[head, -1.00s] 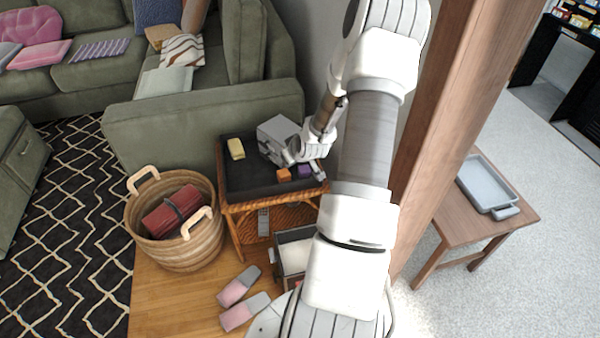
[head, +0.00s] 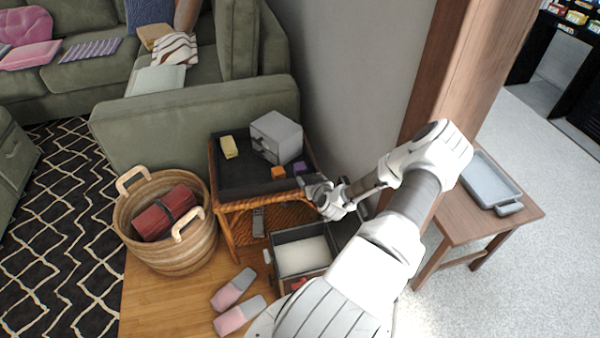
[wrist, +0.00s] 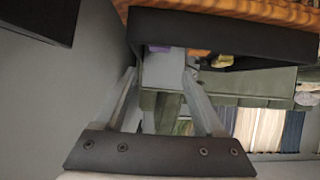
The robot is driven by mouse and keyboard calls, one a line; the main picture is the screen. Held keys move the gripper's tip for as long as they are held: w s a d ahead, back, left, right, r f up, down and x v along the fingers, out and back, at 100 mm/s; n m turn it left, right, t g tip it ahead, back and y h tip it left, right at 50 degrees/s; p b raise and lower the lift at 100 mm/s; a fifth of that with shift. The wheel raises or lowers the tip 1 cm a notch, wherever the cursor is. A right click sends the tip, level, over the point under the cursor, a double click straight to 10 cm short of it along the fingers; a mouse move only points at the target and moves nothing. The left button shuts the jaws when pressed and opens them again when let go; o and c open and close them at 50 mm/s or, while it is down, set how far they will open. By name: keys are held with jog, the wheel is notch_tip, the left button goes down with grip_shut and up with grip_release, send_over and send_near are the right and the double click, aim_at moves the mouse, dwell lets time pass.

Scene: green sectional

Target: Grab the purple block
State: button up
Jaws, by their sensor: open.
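The purple block (head: 300,168) sits on the right side of the dark tray top (head: 238,180) of the wicker side table, close to its front edge. In the wrist view a small part of the purple block (wrist: 158,49) shows past the dark tray edge; the rest is hidden. My gripper (head: 307,182) is just in front of and below the block, by the table's right front corner. In the wrist view my gripper (wrist: 160,76) has its two fingers spread, with nothing held between them.
An orange block (head: 278,173), a yellow block (head: 229,147) and a grey box (head: 276,137) share the tray. A grey wall stands behind it. A basket (head: 206,245), an open box (head: 301,256) and slippers (head: 233,288) are on the floor. A wooden post (head: 447,70) rises at right.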

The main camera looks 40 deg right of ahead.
aim_at(300, 165)
jog(key=b+x, duration=0.4)
jog(key=x, duration=0.9)
jog(key=shift+w+d, duration=0.15)
jog(key=shift+w, duration=0.15)
jog(key=shift+c, duration=0.2)
grip_shut()
jog(key=shift+r, duration=0.15)
